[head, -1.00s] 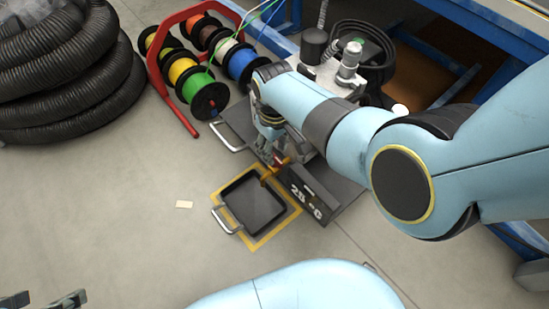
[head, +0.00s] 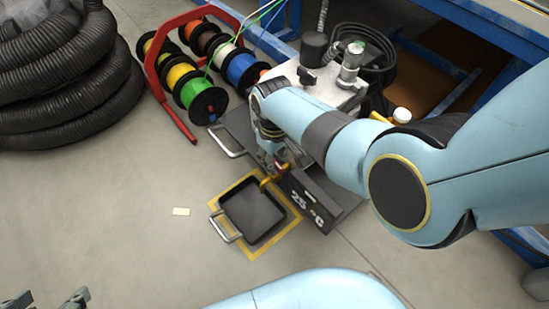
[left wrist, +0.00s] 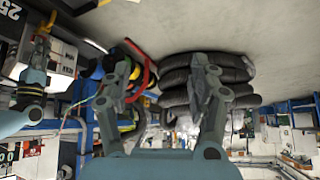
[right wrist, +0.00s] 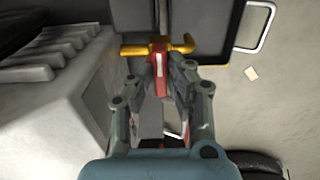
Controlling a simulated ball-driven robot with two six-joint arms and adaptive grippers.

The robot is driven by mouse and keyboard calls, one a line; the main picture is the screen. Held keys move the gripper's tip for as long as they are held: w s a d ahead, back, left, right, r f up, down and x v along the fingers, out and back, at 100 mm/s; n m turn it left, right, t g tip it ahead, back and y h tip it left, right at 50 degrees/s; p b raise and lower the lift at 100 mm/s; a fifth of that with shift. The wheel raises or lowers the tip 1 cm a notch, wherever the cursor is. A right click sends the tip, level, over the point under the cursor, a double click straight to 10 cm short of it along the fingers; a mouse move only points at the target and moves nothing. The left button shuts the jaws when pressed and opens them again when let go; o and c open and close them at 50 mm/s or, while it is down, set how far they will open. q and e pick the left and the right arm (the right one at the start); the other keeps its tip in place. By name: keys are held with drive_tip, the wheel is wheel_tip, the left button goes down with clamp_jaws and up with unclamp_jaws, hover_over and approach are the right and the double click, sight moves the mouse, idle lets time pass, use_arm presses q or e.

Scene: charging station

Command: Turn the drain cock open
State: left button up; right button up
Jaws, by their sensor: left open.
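The drain cock is a brass valve (right wrist: 138,49) with a red lever (right wrist: 160,66). In the head view the brass spout (head: 266,182) is at the front of a dark unit marked "25 °C", over the rear corner of a black drip tray (head: 228,222). My right gripper (right wrist: 166,72) is at the cock, its fingers drawn in on both sides of the red lever and seemingly closed on it. The lever is partly hidden between them. My left gripper (left wrist: 161,75) is open and empty, away from the cock; its fingertips show at the head view's lower left.
The drip tray has a metal handle and sits inside a yellow floor outline. A red rack with cable spools (head: 208,103) and black coiled hose (head: 60,80) lie to the left. A blue frame (head: 470,30) stands behind.

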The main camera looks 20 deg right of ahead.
clamp_jaws()
